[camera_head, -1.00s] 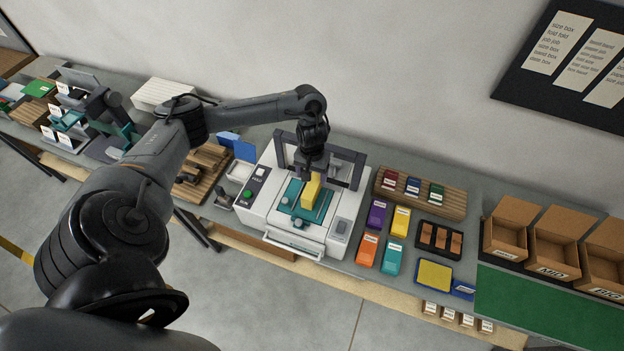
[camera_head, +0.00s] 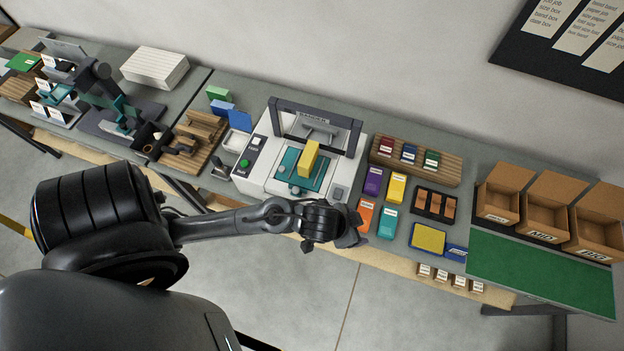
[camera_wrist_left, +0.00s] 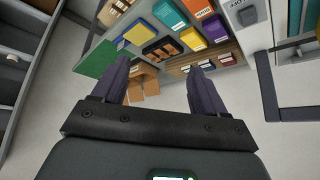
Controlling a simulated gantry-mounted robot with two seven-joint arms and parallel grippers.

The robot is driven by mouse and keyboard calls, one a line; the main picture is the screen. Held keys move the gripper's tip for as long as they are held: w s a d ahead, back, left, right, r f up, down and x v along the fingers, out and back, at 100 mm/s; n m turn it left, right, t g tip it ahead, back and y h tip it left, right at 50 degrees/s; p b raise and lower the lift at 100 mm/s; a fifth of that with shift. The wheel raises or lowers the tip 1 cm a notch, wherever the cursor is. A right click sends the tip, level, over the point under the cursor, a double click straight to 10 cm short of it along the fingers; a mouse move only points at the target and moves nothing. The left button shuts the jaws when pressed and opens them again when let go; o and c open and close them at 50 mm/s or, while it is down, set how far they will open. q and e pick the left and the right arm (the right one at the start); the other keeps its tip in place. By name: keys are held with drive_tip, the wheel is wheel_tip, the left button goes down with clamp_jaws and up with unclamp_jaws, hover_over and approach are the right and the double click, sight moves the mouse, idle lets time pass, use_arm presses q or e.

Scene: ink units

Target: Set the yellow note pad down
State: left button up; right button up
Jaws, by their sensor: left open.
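The yellow note pad (camera_head: 309,158) rests on the teal bed (camera_head: 290,178) of the white machine (camera_head: 262,157), under its dark frame. It looks like a tall block standing on edge. My left gripper (camera_head: 350,238) is in front of the machine, near the table's front edge, apart from the pad. In the left wrist view its two dark fingers (camera_wrist_left: 160,88) are spread with nothing between them. The pad is not in the left wrist view. My right gripper is in no view.
Right of the machine lie purple, yellow, orange and teal packs (camera_head: 387,223), a wooden rack (camera_head: 416,160) of small ink blocks and a blue-rimmed yellow pad (camera_head: 429,239). Cardboard bins (camera_head: 548,219) stand behind a clear green mat (camera_head: 540,275). A wooden tray (camera_head: 195,140) is left of the machine.

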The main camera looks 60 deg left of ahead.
use_arm(q)
drive_tip(key=s+a+r+g, duration=0.1)
drive_tip(key=s+a+g, duration=0.2)
drive_tip(key=s, duration=0.7)
drive_tip(key=shift+a+r+y, duration=0.25)
drive_tip(key=shift+a+y, duration=0.15)
drive_tip(key=shift+a, duration=0.45)
drive_tip(key=shift+w+n, duration=0.1)
drive_tip(key=shift+n, duration=0.2)
